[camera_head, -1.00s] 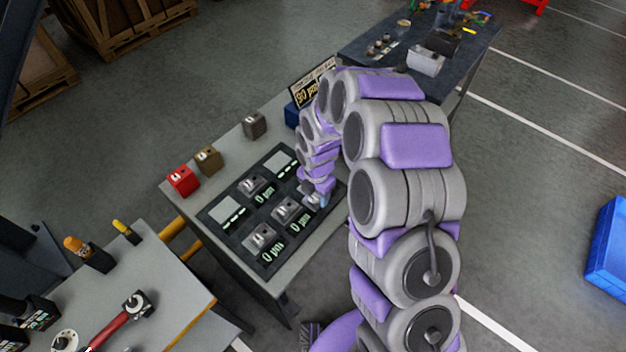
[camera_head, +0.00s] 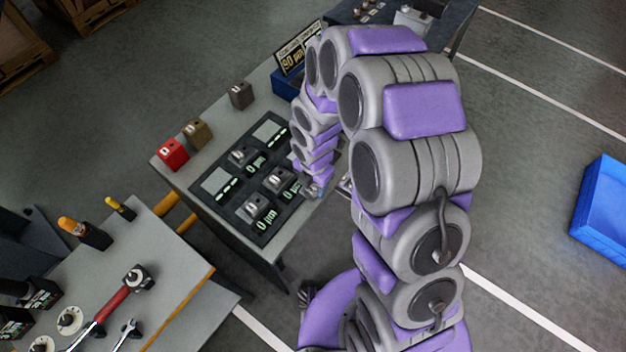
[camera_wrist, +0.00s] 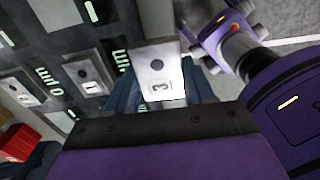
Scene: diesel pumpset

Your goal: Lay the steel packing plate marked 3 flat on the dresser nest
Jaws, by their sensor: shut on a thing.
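The steel packing plate marked 3 (camera_wrist: 160,68) is between my gripper's fingers in the wrist view. It is a bright grey plate with a dark round spot above the number. My gripper (camera_wrist: 163,92) is shut on it. In the head view my gripper (camera_head: 317,188) is at the right edge of the dark panel (camera_head: 226,209), and the plate cannot be made out there. Plate 1 (camera_wrist: 86,76) and another grey plate (camera_wrist: 19,90) lie on the panel in the wrist view. I cannot tell which part is the dresser nest.
Red (camera_head: 172,154), brown (camera_head: 197,133) and dark grey (camera_head: 241,95) blocks line the bench's far edge. A blue container (camera_head: 287,84) and a "90 µm" sign (camera_head: 298,49) stand at its back end. A tool table (camera_head: 165,262) is at lower left; a blue bin (camera_head: 603,210) is at right.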

